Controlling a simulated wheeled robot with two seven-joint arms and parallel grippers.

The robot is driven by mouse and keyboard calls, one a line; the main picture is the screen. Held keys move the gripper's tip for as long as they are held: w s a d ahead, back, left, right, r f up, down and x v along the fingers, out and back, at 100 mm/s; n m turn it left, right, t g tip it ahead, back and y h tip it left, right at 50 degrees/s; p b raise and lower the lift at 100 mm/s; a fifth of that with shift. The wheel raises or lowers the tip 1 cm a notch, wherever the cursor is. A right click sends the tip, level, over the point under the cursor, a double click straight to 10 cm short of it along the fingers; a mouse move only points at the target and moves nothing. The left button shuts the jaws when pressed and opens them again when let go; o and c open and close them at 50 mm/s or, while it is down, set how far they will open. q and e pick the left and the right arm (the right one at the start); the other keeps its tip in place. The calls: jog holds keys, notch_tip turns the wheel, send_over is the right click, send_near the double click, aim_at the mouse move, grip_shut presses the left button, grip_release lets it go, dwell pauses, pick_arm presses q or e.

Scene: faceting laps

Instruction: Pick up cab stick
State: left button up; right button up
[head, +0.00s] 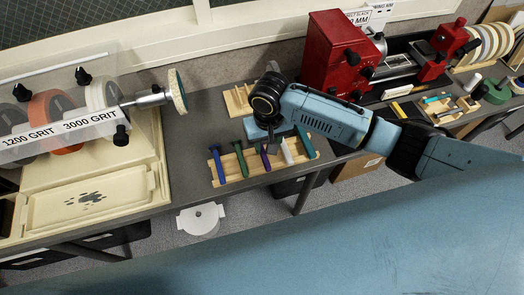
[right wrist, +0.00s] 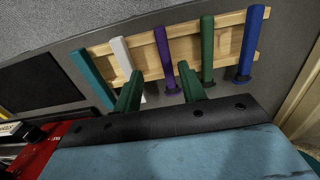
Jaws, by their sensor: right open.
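Several coloured sticks lie in a pale wooden rack (head: 235,180) on the grey bench. From left in the head view they are a blue stick (head: 218,165), a green stick (head: 240,157), a purple stick (head: 265,159), a white stick (head: 287,150) and a teal stick (head: 306,141). I cannot tell which one is named the cab stick. My right gripper (right wrist: 162,85) is open over the rack's near side. In the right wrist view, the purple stick (right wrist: 163,50) lies between its two fingers, with no clear contact. My left gripper is out of view.
A polishing machine with grit wheels and a buff (head: 177,90) stands left of the rack. A red machine (head: 335,55) stands at the back right. Another pale wooden holder (head: 238,100) lies behind the rack.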

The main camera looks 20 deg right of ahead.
aim_at(265, 156)
jog(key=f, duration=0.2)
jog(key=f+b, duration=0.1)
jog(key=f, duration=0.2)
jog(key=shift+w+a+f, duration=0.1)
jog(key=shift+a+f, duration=0.25)
jog(key=shift+f, duration=0.05)
grip_shut()
